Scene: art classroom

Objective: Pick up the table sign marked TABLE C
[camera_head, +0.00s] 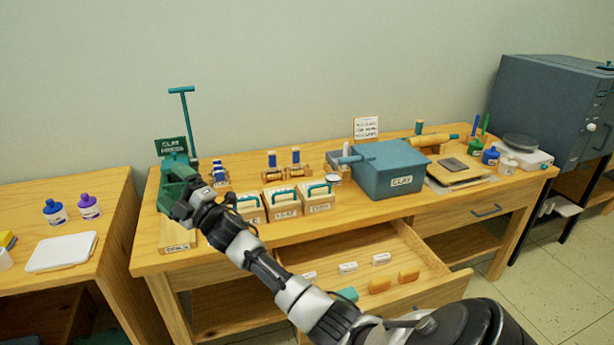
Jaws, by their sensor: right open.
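I cannot make out a sign that reads TABLE C. Several small white signs or labelled blocks lie in the open drawer (415,262), among them a left one (309,276), a middle one (348,267) and a right one (381,258). Their lettering is too small to read. My right arm reaches from the lower right across the drawer's left part and hides some of it. My right gripper (178,209) is open, at the left end of the workbench, in front of the green clay press (172,147). My left gripper is not in view.
On the workbench (345,213) stand wooden boxes with teal handles (319,199), a blue CLAY bin (390,175) and a white notice (366,127). A side table at left holds a white tray (62,251) and bottles (88,207). A large grey-blue cabinet (555,105) stands at right.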

